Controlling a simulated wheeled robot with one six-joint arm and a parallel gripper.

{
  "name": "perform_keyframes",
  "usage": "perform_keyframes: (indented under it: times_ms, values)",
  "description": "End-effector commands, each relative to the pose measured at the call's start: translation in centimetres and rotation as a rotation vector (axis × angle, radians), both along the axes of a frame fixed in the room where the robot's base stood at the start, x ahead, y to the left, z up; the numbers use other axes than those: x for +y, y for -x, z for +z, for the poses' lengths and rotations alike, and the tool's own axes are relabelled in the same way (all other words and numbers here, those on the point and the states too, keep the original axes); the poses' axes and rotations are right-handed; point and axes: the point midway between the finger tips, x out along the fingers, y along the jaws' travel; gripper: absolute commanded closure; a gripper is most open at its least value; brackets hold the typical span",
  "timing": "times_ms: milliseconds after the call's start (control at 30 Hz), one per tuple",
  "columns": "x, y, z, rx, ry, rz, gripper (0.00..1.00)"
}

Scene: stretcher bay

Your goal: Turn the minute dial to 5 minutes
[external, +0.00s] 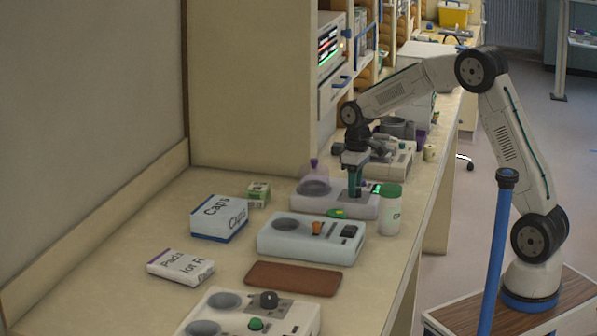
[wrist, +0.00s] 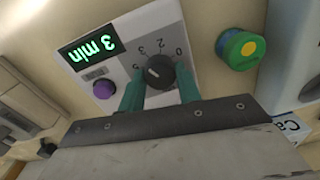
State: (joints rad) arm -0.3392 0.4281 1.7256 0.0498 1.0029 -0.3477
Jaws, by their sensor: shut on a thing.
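The minute dial (wrist: 158,73) is a black knob with a white mark, on a pale device (external: 330,206) on the bench. Its white mark sits on the knob's left side in the wrist view, towards the higher numbers of the printed scale. The device's display (wrist: 91,50) reads "3 min" in green. A purple button (wrist: 104,89) is beside the dial. My gripper (external: 355,190) points down at the device, and its green fingers (wrist: 159,82) are shut on the dial from both sides. In the external view the gripper hides the dial.
A green-lidded jar (external: 389,213) stands close to the device's right end. A pale blue-grey device (external: 310,240) with an orange knob lies in front. A Caps box (external: 219,220) and a brown mat (external: 293,279) are on the bench. Bare bench lies at the left.

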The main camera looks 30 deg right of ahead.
Motion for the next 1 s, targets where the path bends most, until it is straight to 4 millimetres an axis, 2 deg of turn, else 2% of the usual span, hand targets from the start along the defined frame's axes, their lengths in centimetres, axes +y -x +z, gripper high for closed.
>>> perform_keyframes:
  times_ms: [533, 1000]
  values:
    - [0.12, -0.11, 0.13, -0.004, -0.001, 0.477, 0.89]
    - [0.15, -0.12, 0.15, -0.005, -0.001, 0.660, 0.89]
